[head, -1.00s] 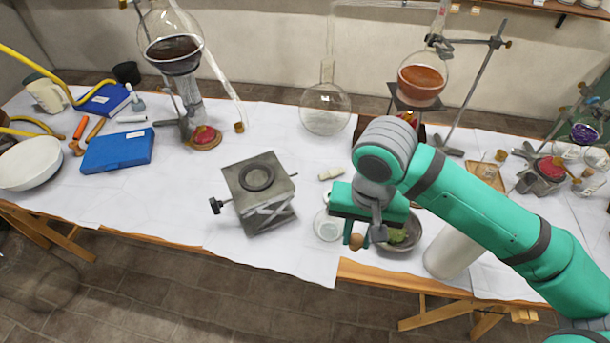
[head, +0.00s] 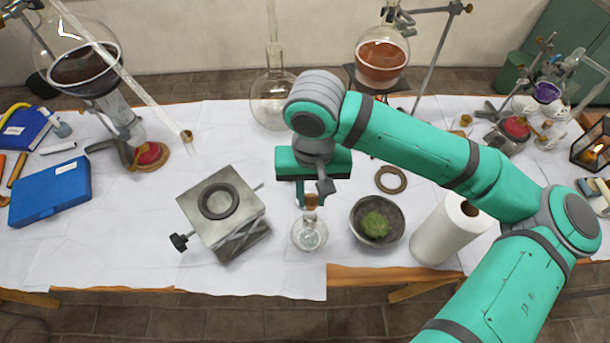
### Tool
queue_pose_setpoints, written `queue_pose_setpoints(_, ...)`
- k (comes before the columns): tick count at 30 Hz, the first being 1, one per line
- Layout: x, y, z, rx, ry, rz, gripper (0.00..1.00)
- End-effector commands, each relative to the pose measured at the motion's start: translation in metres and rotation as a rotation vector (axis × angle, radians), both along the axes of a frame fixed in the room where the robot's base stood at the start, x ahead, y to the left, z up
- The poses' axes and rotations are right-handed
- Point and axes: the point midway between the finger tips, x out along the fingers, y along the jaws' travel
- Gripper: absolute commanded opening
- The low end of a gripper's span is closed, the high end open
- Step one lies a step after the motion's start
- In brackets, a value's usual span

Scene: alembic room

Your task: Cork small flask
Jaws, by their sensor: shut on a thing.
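The small flask (head: 310,237) is clear glass and stands upright near the table's front edge, between the grey jack and the grey bowl. My gripper (head: 311,198) points down over its neck and is shut on a brown cork (head: 311,202). The cork lines up with the flask's mouth in this view. I cannot tell whether it touches the rim or sits in the neck. The fingers partly hide the cork's upper part.
The grey lab jack (head: 235,222) stands left of the flask. The grey bowl (head: 377,216) with green stuff and a white paper roll (head: 450,230) stand right. A ring (head: 391,180) lies behind the bowl. A large round flask (head: 271,103) stands behind my gripper.

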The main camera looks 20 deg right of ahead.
Motion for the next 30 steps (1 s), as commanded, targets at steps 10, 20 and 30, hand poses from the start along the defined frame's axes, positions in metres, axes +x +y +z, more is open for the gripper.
queue_pose_setpoints(10,0.0,0.0,-0.017,0.001,0.001,0.001,0.06)
queue_pose_setpoints(20,0.0,0.0,-0.041,0.0,0.001,0.0,0.06)
queue_pose_setpoints(30,0.0,0.0,-0.048,0.0,0.0,-0.001,0.06)
